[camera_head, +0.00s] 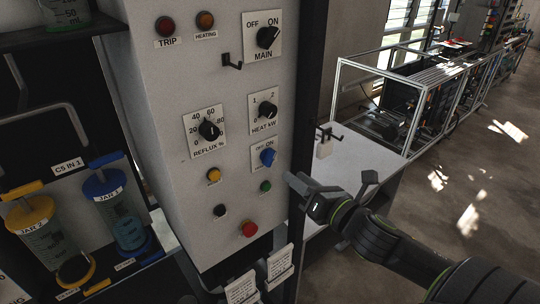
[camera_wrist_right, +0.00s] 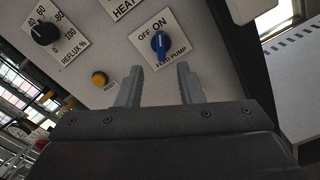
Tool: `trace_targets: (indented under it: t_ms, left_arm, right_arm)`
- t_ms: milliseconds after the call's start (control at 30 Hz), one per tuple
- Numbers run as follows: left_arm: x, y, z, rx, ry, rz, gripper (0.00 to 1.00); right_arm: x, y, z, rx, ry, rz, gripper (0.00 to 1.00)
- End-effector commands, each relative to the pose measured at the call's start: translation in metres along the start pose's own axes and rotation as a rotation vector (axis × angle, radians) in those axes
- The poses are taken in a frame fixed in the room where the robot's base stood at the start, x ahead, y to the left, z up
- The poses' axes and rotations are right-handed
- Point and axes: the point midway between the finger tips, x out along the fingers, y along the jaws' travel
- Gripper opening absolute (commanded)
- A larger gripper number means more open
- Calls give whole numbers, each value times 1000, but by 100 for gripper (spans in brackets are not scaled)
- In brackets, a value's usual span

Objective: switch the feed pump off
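The feed pump switch is a blue knob (camera_head: 267,157) on a white plate marked OFF and ON, low on the right of the grey panel. In the right wrist view the blue knob (camera_wrist_right: 160,43) appears turned towards ON, and its plate reads FEED PUMP. My right gripper (camera_head: 294,181) is just right of and below the knob in the head view. In the wrist view its two fingers (camera_wrist_right: 160,84) are apart and empty, with the knob ahead between their tips and not touched. My left gripper is in neither view.
Near the knob are the HEAT kW dial (camera_head: 266,110), the REFLUX dial (camera_head: 209,130), a green button (camera_head: 265,186), a yellow button (camera_head: 213,174) and a red button (camera_head: 249,229). A dark post (camera_head: 312,80) edges the panel. A white table (camera_head: 362,160) stands to the right.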

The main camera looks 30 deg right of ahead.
Motion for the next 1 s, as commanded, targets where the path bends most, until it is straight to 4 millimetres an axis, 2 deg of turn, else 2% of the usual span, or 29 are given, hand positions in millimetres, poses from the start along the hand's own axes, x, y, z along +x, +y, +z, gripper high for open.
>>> trace_targets:
  t_ms: [133, 600, 1000]
  left_arm:
    - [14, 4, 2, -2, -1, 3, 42]
    - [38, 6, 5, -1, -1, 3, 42]
    - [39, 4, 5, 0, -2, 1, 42]
  right_arm:
    - [19, -2, -3, 3, -4, 2, 34]
    - [85, -2, -2, 7, -1, 0, 34]
    - [92, -1, -1, 4, 1, -2, 34]
